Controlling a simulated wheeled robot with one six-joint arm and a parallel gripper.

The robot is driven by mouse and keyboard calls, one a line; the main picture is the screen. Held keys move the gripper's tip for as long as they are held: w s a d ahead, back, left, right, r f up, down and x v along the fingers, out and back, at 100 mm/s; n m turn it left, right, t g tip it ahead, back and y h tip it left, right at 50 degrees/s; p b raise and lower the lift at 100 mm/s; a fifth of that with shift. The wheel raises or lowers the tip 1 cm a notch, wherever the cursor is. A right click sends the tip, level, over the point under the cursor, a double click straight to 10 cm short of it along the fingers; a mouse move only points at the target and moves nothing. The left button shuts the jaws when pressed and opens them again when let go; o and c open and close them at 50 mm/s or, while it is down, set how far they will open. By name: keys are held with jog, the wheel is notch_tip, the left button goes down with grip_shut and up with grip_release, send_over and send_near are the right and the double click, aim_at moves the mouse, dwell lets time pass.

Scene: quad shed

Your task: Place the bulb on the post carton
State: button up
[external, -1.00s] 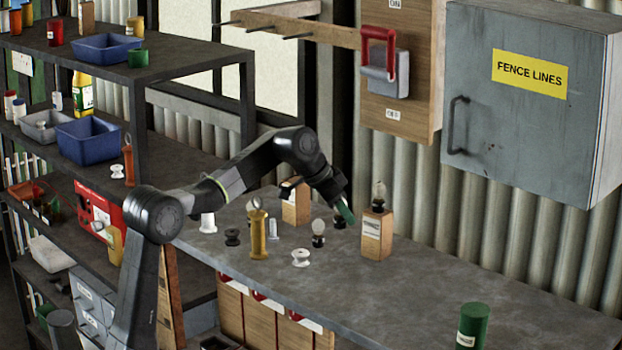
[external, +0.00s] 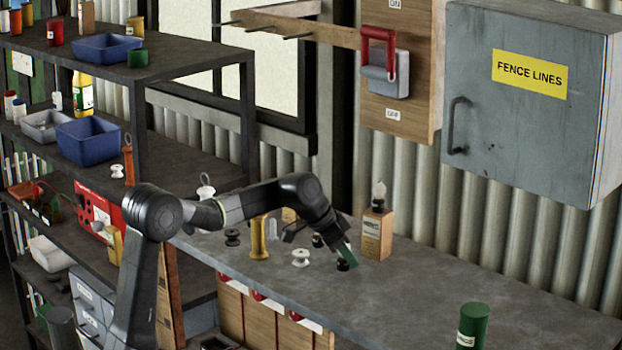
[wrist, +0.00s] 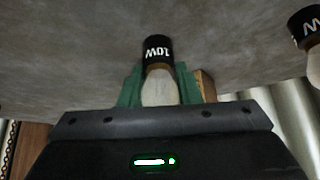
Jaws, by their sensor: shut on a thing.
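My gripper (external: 348,257) has green fingers and is shut on a bulb with a black base. A tan carton (external: 377,236) with a bulb (external: 379,192) on top stands right of my gripper. Another carton (external: 289,215) is mostly hidden behind my arm. I cannot read which is the post carton.
Another black-based bulb (external: 318,240) stands close left of my gripper; a bulb also shows at the wrist view's right edge (wrist: 305,28).

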jog(key=o, duration=0.5)
jog(key=shift+f, duration=0.15)
jog(key=o, duration=0.5)
jog(key=shift+a+r, duration=0.1)
jog(key=shift+r, duration=0.25)
jog(key=b+v, duration=0.1)
jog(key=v, duration=1)
jog(key=shift+a+r, duration=0.15)
jog(key=shift+r, duration=0.15)
